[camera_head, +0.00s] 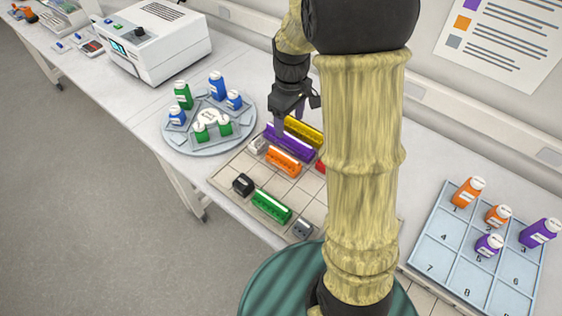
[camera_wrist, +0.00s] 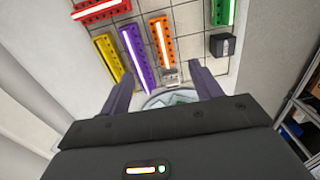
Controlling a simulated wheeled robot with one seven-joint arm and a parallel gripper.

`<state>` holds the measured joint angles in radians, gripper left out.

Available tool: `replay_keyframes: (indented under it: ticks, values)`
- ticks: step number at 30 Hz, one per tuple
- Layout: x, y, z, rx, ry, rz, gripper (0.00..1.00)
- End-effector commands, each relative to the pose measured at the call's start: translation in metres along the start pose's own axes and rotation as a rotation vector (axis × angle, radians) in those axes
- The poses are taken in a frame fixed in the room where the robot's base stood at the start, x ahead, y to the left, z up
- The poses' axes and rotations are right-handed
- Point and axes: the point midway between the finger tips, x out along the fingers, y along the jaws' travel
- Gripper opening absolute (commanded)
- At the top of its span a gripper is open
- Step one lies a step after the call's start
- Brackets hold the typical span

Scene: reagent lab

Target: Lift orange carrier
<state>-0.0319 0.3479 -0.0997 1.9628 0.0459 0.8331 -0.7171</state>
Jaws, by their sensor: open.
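The orange carrier (camera_head: 283,161) lies on the tiled board, in front of the purple carrier (camera_head: 289,142). In the wrist view the orange carrier (camera_wrist: 160,38) is a long bar with a bright strip, beyond and between my fingertips. My gripper (camera_head: 294,118) is open and empty above the back left part of the board, near the purple and yellow carriers. In the wrist view my gripper (camera_wrist: 160,80) has its fingers spread wide, apart from the orange carrier.
The tiled board (camera_head: 225,176) also holds yellow (camera_head: 304,131), red (camera_head: 321,166) and green carriers (camera_head: 271,206), plus small white (camera_head: 258,145), black (camera_head: 243,184) and grey blocks (camera_head: 303,229). A round bottle rack (camera_head: 209,145) stands left, a numbered tray (camera_head: 454,253) right. My arm hides the board's right part.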

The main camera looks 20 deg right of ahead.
Motion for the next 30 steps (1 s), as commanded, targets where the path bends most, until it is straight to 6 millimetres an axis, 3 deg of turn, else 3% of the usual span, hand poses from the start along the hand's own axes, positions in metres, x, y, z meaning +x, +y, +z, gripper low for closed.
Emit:
replay_keyframes:
  ticks: [21,30]
  values:
    - [0.112,-0.003,-0.001,-0.005,-0.003,-0.002,0.64]
    - [0.120,-0.002,-0.001,-0.004,0.000,0.000,0.64]
